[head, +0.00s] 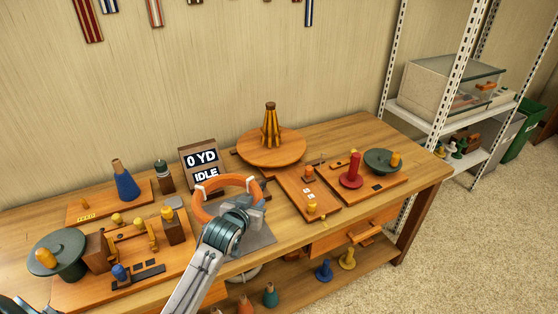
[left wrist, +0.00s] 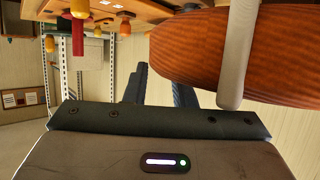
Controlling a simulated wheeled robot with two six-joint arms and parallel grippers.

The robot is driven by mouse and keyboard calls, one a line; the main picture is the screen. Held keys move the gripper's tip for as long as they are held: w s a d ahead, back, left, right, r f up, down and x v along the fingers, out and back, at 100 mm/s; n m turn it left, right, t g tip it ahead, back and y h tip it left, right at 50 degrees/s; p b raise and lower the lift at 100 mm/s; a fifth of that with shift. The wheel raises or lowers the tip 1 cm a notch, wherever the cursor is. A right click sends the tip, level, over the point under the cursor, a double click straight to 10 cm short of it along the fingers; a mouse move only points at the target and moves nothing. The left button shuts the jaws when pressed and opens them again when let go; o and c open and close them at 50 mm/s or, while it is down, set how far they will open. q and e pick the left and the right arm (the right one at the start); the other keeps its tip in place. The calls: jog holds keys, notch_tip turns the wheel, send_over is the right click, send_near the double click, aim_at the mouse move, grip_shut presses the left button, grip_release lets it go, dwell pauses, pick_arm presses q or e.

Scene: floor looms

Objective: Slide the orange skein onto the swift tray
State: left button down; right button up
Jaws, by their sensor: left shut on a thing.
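The orange skein (head: 203,209) is a ring with pale ties, above the middle of the bench in the head view. My left gripper (head: 247,213) is shut on its near right side; the fingertips are partly hidden. In the left wrist view the skein (left wrist: 185,52) and a pale tie (left wrist: 238,55) fill the upper right, beside the dark fingers (left wrist: 160,90). The swift tray (head: 292,151) is a round wooden disc behind and right of the skein, with an upright ribbed swift (head: 270,128) at its middle. The skein is apart from the tray. My right gripper is not in view.
A sign (head: 201,163) reading "0 YD IDLE" stands behind the skein. A blue cone (head: 125,185) is at the left. A board with a red post (head: 351,172) is at the right. A grey mat (head: 257,238) lies near the front edge.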

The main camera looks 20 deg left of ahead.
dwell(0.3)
pick_arm(q)
notch_tip(320, 180, down, 6)
jog(key=shift+r+p, duration=0.1)
jog(key=shift+p, duration=0.4)
notch_tip(320, 180, down, 4)
jog(key=shift+r+p, duration=0.25)
jog(key=shift+p, duration=0.55)
jog(key=shift+f, duration=0.15)
jog(key=shift+f, duration=0.1)
jog(key=c, duration=1.2)
grip_release()
